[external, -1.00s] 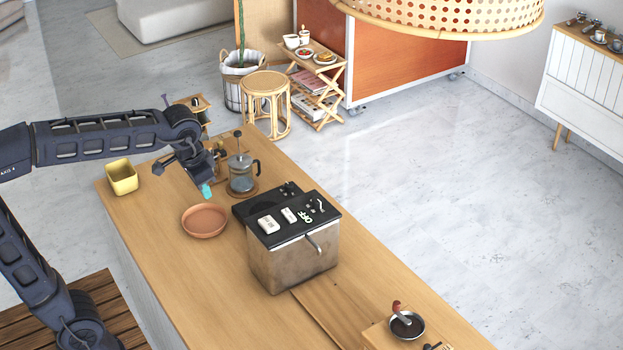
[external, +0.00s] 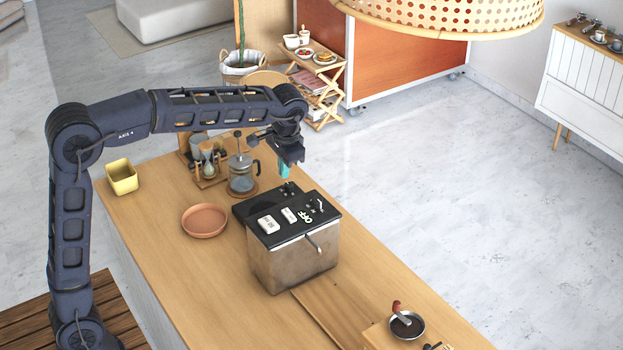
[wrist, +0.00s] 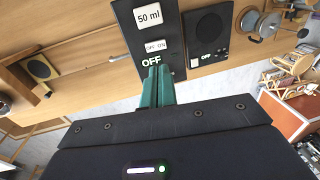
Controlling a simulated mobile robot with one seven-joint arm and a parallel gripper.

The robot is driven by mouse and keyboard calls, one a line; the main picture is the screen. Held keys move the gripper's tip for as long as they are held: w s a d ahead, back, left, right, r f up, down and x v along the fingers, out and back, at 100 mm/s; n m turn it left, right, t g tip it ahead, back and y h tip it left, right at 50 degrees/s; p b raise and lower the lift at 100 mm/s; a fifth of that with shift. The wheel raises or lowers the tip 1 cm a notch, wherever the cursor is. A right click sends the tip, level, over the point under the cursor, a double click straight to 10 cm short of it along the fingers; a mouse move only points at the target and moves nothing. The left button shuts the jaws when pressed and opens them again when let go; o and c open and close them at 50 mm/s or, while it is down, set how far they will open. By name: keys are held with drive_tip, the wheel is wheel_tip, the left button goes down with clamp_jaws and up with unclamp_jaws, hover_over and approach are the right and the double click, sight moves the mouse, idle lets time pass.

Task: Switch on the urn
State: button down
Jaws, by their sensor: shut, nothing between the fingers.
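The urn (external: 293,262) is a metal-sided box with a black top and a tap lever (external: 313,244) on its front. Its top carries white label plates and a large OFF (external: 305,216). A small pale-tipped lever (external: 319,204) stands near the right edge. In the wrist view a black panel (wrist: 128,14) shows 50 ml, a small OFF ON plate (wrist: 155,45) and a large OFF. My gripper (external: 285,172) is shut and empty, its teal fingers pointing down above the urn's back edge. In the wrist view the fingertips (wrist: 157,72) overlap the panel just below OFF; contact cannot be told.
A second black panel (wrist: 209,34) with a round disc and OFF lies beside it in the wrist view. A French press (external: 242,174) stands behind the urn. A terracotta dish (external: 204,220) and yellow container (external: 122,176) are left. The counter's front left is clear.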

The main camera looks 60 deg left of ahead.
sight(286, 212)
drive_tip(key=shift+w+d+f, duration=0.1)
drive_tip(key=shift+w+f, duration=0.1)
drive_tip(key=shift+w, duration=0.3)
drive_tip(key=shift+w+f, duration=0.15)
drive_tip(key=shift+w, duration=0.3)
drive_tip(key=shift+f, duration=0.1)
drive_tip(key=f, duration=0.4)
drive_tip(key=a+f, duration=0.1)
drive_tip(key=f, duration=0.4)
drive_tip(key=a+f, duration=0.1)
drive_tip(key=f, duration=0.3)
drive_tip(key=shift+a+f, duration=0.1)
drive_tip(key=shift+f, duration=0.2)
